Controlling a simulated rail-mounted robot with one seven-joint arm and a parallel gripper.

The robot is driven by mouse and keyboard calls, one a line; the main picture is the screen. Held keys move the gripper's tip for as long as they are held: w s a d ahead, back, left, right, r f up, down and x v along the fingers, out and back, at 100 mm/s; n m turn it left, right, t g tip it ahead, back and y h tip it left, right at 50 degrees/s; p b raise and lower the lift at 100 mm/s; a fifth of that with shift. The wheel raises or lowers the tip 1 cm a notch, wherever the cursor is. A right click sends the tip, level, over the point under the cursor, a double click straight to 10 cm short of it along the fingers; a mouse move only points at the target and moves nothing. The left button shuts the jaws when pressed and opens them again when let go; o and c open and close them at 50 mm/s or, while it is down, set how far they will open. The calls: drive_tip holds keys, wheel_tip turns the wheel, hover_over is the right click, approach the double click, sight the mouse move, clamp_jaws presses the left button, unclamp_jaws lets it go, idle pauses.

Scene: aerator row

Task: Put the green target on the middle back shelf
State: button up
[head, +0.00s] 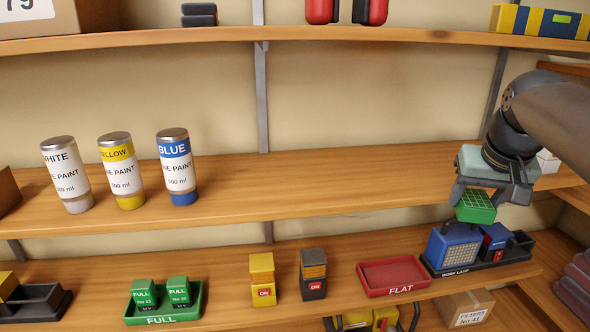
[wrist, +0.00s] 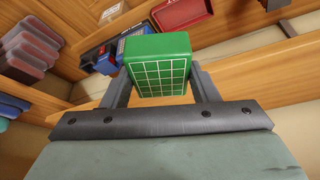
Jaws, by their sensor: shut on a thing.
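The green target (head: 476,207) is a small green block with a white grid on one face. My gripper (head: 477,194) is shut on it and holds it in the air at the right, in front of the right part of the middle back shelf (head: 330,180). In the wrist view the green target (wrist: 160,68) sits between the two fingers of my gripper (wrist: 160,85), its grid face towards the camera. The middle shelf carries three paint cans, white (head: 66,175), yellow (head: 121,170) and blue (head: 177,166), at its left. Its middle stretch is bare.
Below stand a blue work lamp (head: 455,249), a red FLAT tray (head: 392,289), yellow (head: 262,279) and dark (head: 313,273) battery-like blocks, and a green FULL tray (head: 163,319). The upper shelf (head: 240,40) overhangs. A white box (head: 548,161) is near my arm.

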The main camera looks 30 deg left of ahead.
drive_tip(key=shift+s+a+r, duration=0.1)
drive_tip(key=shift+s+r, duration=0.05)
drive_tip(key=shift+r, duration=0.35)
drive_tip(key=w+a+p, duration=0.1)
drive_tip(key=w+p, duration=0.1)
drive_tip(key=w, duration=0.3)
drive_tip(key=w+a+p, duration=0.2)
drive_tip(key=w+p, duration=0.1)
drive_tip(key=w, duration=0.3)
drive_tip(key=w+a+p, duration=0.2)
drive_tip(key=w+p, duration=0.1)
drive_tip(key=w, duration=0.3)
drive_tip(key=shift+w+a+f+p, duration=0.15)
drive_tip(key=shift+f+p, duration=0.2)
drive_tip(key=shift+f, duration=1.5)
drive_tip(key=shift+f, duration=0.1)
drive_tip(key=o, duration=1)
drive_tip(key=shift+o, duration=0.2)
